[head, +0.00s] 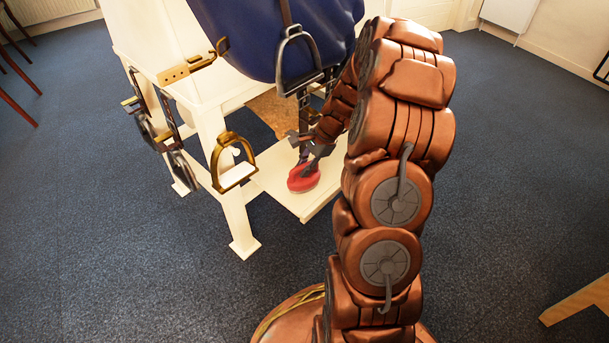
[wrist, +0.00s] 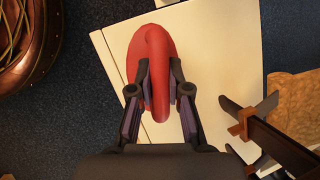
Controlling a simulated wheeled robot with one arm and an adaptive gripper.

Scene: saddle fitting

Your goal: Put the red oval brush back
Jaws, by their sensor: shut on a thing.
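The red oval brush (head: 303,178) is at the low cream shelf (head: 275,188) of the saddle stand, near its front edge. In the wrist view the brush (wrist: 150,55) shows its red oval body and a raised strap or handle along its middle. My gripper (head: 311,160) reaches down to it from above. In the wrist view the gripper's two fingers (wrist: 158,90) are shut on the raised middle part, one on each side. I cannot tell whether the brush touches the shelf or is just above it.
A blue saddle (head: 265,35) with a hanging stirrup (head: 297,62) is above the shelf. More stirrups, one brass-coloured (head: 232,165), hang at the stand's left side. A tan piece (wrist: 295,100) lies farther in on the shelf. Dark blue carpet surrounds the stand.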

